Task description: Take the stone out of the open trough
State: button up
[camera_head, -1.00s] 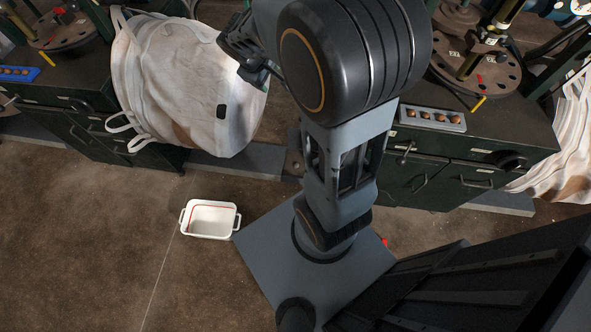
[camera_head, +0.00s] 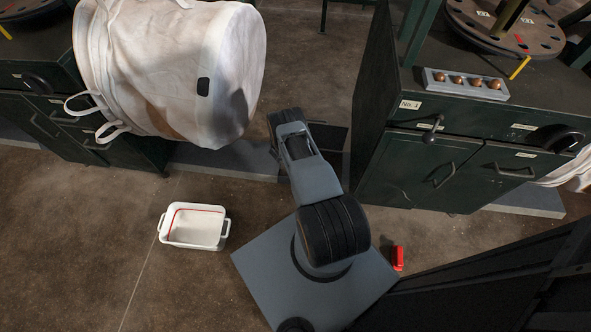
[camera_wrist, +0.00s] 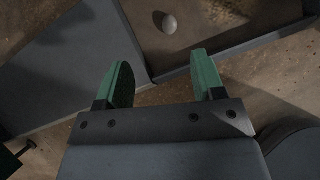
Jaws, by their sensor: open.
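The stone (camera_wrist: 169,23) is a pale, smooth, egg-shaped lump at the top of the wrist view. It lies on the brown bottom of the open trough (camera_wrist: 240,45), behind the trough's grey near wall. My gripper (camera_wrist: 162,60) is open, with two green-faced fingers and nothing between them. The stone lies beyond the fingertips, apart from them, and roughly in line with the gap. In the head view the open trough (camera_head: 330,136) shows as a dark gap between the grey covered stretches. My arm hides part of it, and the stone cannot be made out there.
A white tub (camera_head: 194,226) with a red line stands on the floor at left. A large white bulk bag (camera_head: 170,70) hangs above the trough at left. A green cabinet (camera_head: 455,165) stands close on the right. A small red object (camera_head: 398,258) lies on the floor.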

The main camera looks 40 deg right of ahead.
jog(key=shift+n, duration=0.4)
jog(key=f+b, duration=0.2)
jog(key=f, duration=0.1)
jog(key=d+f+b, duration=0.1)
jog(key=f+b, duration=0.1)
jog(key=f, duration=0.1)
jog(key=d+f+b, duration=0.1)
jog(key=f+b, duration=0.1)
jog(key=f, duration=0.1)
jog(key=shift+f, duration=0.35)
jog(key=shift+b+x, duration=0.95)
jog(key=shift+b, duration=0.2)
jog(key=b+x, duration=0.3)
jog(key=b, duration=0.1)
jog(key=shift+w+f, duration=0.2)
jog(key=shift+f, duration=0.15)
jog(key=shift+w+d+f+b, duration=0.25)
jog(key=shift+d+f+b, duration=0.25)
jog(key=shift+b, duration=0.6)
jog(key=shift+a, duration=0.1)
jog(key=c, duration=1)
